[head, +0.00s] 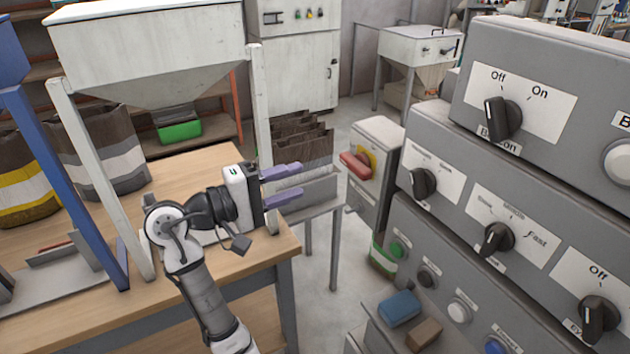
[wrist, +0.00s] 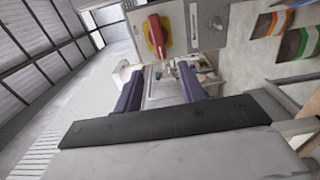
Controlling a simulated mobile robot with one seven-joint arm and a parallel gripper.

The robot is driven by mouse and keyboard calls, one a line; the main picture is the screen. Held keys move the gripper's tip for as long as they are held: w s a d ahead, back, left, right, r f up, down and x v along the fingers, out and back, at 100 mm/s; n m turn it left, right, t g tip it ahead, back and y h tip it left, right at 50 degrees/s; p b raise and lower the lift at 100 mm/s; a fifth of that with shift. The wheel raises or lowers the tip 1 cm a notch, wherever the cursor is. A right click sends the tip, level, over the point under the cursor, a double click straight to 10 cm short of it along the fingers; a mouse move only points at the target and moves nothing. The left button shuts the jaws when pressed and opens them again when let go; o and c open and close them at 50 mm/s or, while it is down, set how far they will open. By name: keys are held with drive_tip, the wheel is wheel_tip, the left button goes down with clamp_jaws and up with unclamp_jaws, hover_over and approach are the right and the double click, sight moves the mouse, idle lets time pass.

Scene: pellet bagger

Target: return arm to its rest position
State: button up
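My gripper (head: 284,187) is in the middle of the head view, at the end of my arm, above the right end of the wooden table. Its two purple fingers point right and stand apart with nothing between them. The wrist view also shows the spread, empty fingers (wrist: 160,95). A grey box with a red rotary handle on a yellow plate (head: 355,164) is to the right of the fingertips, apart from them. The red handle also shows at the top of the wrist view (wrist: 155,33).
A grey control panel with black knobs (head: 499,238) fills the right side. A white hopper (head: 150,40) on legs stands over the wooden table (head: 215,170). A blue post (head: 60,170) is at the left. A rack of brown bags (head: 300,145) stands behind my gripper. Blue and brown blocks (head: 399,308) lie low right.

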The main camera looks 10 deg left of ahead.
drive_tip(key=shift+v, duration=1.05)
